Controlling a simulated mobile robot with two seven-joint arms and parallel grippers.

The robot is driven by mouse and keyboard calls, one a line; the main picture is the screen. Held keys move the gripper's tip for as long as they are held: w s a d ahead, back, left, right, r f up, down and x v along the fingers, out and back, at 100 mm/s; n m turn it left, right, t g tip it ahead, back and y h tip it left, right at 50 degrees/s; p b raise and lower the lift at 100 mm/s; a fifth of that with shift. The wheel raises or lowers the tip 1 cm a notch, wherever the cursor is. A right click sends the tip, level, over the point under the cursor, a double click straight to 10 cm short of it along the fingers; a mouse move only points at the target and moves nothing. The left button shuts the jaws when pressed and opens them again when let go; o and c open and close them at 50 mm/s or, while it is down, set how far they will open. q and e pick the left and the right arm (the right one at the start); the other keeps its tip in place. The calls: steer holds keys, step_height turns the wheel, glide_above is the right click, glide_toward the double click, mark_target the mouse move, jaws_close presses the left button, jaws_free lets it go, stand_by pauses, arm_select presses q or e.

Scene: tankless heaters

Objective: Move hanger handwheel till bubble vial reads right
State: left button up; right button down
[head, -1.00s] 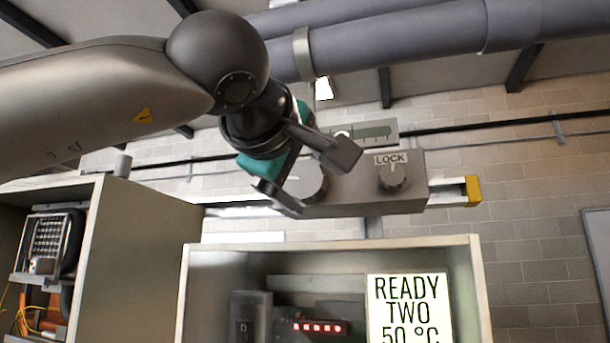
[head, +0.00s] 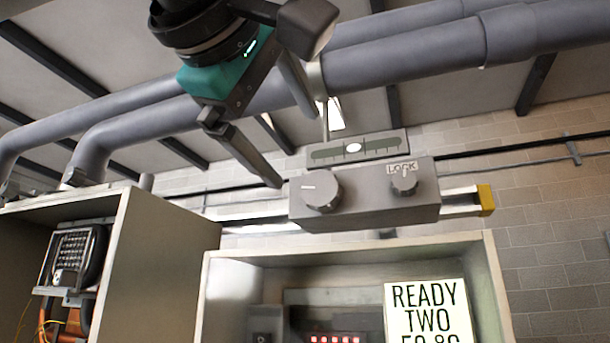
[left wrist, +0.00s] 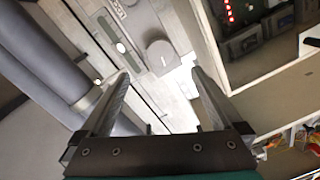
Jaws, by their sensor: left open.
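The grey handwheel (head: 322,190) is on the left of the hanger box (head: 370,212), its white mark pointing left. It also shows in the left wrist view (left wrist: 161,57), between the finger tips. The bubble vial (head: 385,147) is a green strip on top of the box. Its pale bubble (head: 353,147) sits near the middle, between or close to the lines; I cannot tell exactly. The lock knob (head: 404,184) is at the right, its mark upright. My left gripper (head: 293,148) is open and empty, above and left of the handwheel, apart from it. My right gripper is not in view.
Large grey pipes (head: 420,55) run above the box. Below is an open cabinet (head: 225,275) with a "READY TWO" sign (head: 427,310) and red lights. Another open cabinet (head: 160,235) stands left. A yellow-ended rail (head: 486,200) sticks out right.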

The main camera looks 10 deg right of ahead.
arm_select(q)
steer(key=v, duration=0.3)
steer(key=shift+w, duration=0.1)
stand_by(0.6)
